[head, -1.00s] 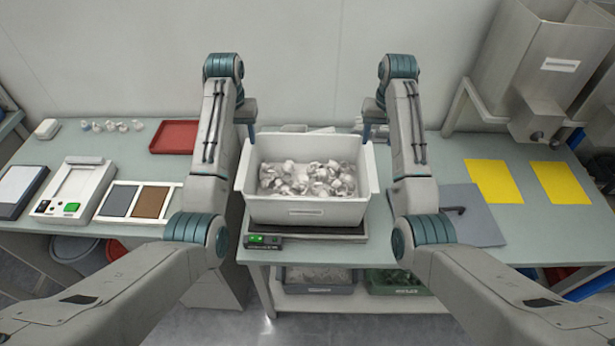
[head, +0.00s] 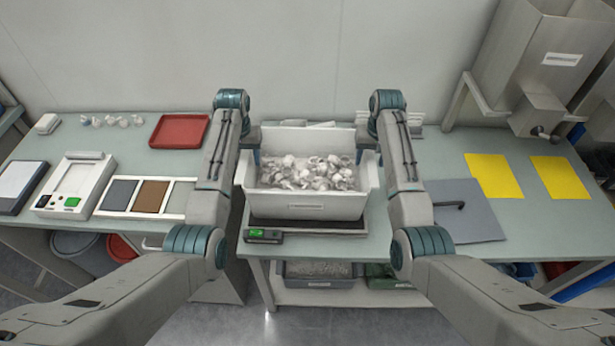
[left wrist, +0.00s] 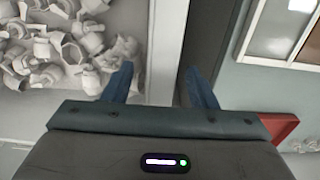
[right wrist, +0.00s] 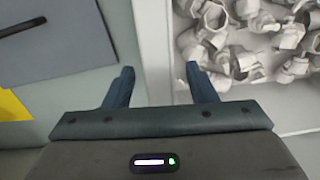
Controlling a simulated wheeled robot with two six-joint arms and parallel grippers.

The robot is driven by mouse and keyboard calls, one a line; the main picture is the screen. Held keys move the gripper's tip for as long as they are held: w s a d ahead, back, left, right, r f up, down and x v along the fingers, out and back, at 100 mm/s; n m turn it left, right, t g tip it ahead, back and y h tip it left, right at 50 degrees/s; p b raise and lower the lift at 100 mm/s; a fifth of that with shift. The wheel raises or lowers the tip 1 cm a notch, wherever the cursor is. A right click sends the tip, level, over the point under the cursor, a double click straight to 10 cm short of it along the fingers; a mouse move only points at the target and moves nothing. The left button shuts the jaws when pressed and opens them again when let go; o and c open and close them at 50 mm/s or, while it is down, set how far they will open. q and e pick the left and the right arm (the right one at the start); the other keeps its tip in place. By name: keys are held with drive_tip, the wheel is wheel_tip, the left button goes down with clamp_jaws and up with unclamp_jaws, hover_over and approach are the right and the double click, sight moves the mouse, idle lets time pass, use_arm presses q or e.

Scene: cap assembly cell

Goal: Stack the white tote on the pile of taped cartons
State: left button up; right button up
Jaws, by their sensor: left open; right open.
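The white tote (head: 305,207), filled with white and grey plastic caps (head: 305,173), stands upright on a dark scale (head: 310,226) in the middle of the table. My left gripper (head: 254,158) is open at its left side; in the left wrist view the fingers (left wrist: 160,76) lie either side of the tote's wall rim. My right gripper (head: 365,152) is open at the right side; in the right wrist view its fingers (right wrist: 159,76) likewise straddle the rim. I cannot tell whether either touches it. The pile of taped cartons is not in view.
A red tray (head: 180,131), a white device (head: 73,187) and framed colour panels (head: 150,196) lie on the left. A grey board with a dark handle (head: 466,210) and yellow sheets (head: 495,177) lie on the right.

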use_arm(q)
drive_tip(key=shift+f, duration=0.15)
use_arm(e)
drive_tip(key=shift+f, duration=0.15)
use_arm(q)
drive_tip(key=shift+s, duration=0.1)
drive_tip(key=shift+c, duration=0.4)
use_arm(e)
drive_tip(key=shift+s, duration=0.1)
drive_tip(key=shift+c, duration=0.4)
use_arm(q)
clamp_jaws()
use_arm(e)
clamp_jaws()
use_arm(q)
drive_tip(key=shift+r, duration=0.25)
use_arm(e)
drive_tip(key=shift+r, duration=0.25)
